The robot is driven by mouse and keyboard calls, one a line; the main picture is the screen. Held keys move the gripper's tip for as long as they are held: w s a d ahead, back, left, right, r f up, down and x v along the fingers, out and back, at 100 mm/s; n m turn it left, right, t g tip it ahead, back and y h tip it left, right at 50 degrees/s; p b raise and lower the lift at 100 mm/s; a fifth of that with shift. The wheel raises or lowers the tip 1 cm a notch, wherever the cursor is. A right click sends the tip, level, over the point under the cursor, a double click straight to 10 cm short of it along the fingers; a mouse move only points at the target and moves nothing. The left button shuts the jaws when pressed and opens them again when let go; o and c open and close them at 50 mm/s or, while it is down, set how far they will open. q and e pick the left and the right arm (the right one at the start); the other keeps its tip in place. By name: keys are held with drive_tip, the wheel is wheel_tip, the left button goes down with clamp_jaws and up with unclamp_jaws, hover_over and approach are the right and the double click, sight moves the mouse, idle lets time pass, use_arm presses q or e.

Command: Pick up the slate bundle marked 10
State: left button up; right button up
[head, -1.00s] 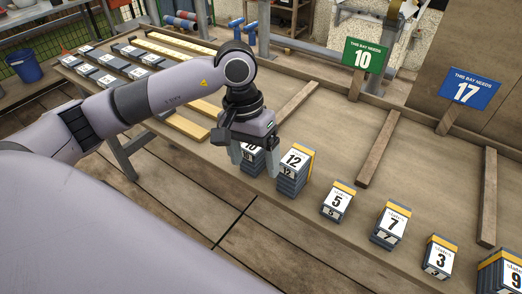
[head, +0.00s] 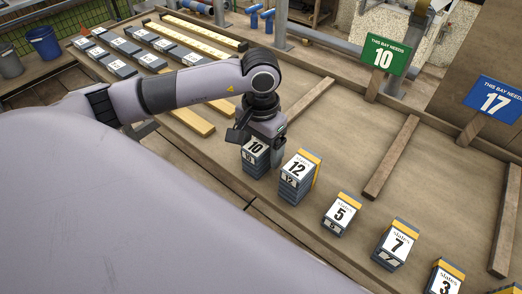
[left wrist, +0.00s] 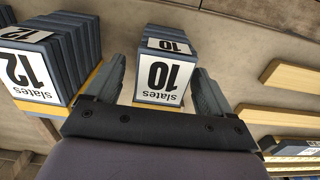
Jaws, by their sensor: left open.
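The slate bundle marked 10 (head: 253,154) stands on the table at the left end of a row of numbered bundles. In the left wrist view the bundle marked 10 (left wrist: 163,76) sits between the two fingers, its label upside down. My left gripper (head: 254,133) is open over it, and a gap shows beside each finger in the left wrist view (left wrist: 160,88). My right gripper is not in view.
The bundle marked 12 (head: 297,172) stands close to the right; it also shows in the left wrist view (left wrist: 40,66). Bundles 5 (head: 340,214), 7 (head: 394,241) and 3 (head: 445,282) follow. A green sign reading 10 (head: 385,56) and a blue sign reading 17 (head: 494,97) stand behind wooden battens.

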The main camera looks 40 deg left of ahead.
use_arm(q)
drive_tip(key=shift+f, duration=0.7)
drive_tip(key=c, duration=1.4)
drive_tip(key=shift+r, duration=0.2)
